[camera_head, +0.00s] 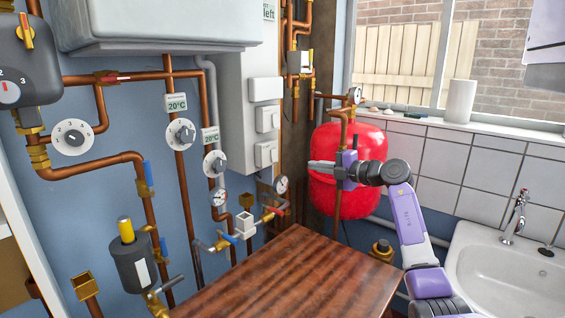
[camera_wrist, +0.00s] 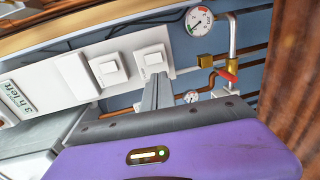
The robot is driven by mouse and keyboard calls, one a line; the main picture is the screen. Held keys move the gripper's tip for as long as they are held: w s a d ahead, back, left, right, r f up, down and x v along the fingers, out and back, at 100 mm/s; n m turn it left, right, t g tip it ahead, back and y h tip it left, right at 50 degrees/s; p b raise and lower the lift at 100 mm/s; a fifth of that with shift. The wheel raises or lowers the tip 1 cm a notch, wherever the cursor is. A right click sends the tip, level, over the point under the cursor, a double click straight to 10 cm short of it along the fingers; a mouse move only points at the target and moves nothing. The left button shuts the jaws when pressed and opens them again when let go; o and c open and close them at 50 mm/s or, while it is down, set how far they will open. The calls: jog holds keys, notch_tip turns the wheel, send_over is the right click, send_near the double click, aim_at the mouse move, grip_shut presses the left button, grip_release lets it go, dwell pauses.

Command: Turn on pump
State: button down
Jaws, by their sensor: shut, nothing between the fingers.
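No part in view is plainly labelled as the pump. A dark grey unit with a numbered dial (camera_head: 8,92) is at the upper left in the head view. A dark cylinder with a yellow top (camera_head: 132,262) is on the pipes below it. Several white switches are stacked on a wall panel; the lowest switch (camera_head: 265,154) also shows in the wrist view (camera_wrist: 153,60). My gripper (camera_head: 312,166) is in front of the red tank, its fingers pointing left toward the panel. It is shut and empty; in the wrist view its fingers (camera_wrist: 157,90) overlap the area just below that switch.
A brown wooden top (camera_head: 300,275) lies below. Copper pipes, round dials (camera_head: 181,134) and gauges (camera_head: 281,184) line the wall. A red tank (camera_head: 345,200) stands behind my gripper. A sink (camera_head: 510,275) is at the right. A red-handled valve (camera_wrist: 229,76) shows in the wrist view.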

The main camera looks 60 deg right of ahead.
aim_at(275, 160)
jog(key=shift+w, duration=0.1)
jog(key=x, duration=1.4)
jog(key=shift+b, duration=0.4)
jog(key=shift+w+f+b, duration=0.1)
jog(key=shift+f+b, duration=0.1)
jog(key=shift+b, duration=0.25)
jog(key=shift+r, duration=0.2)
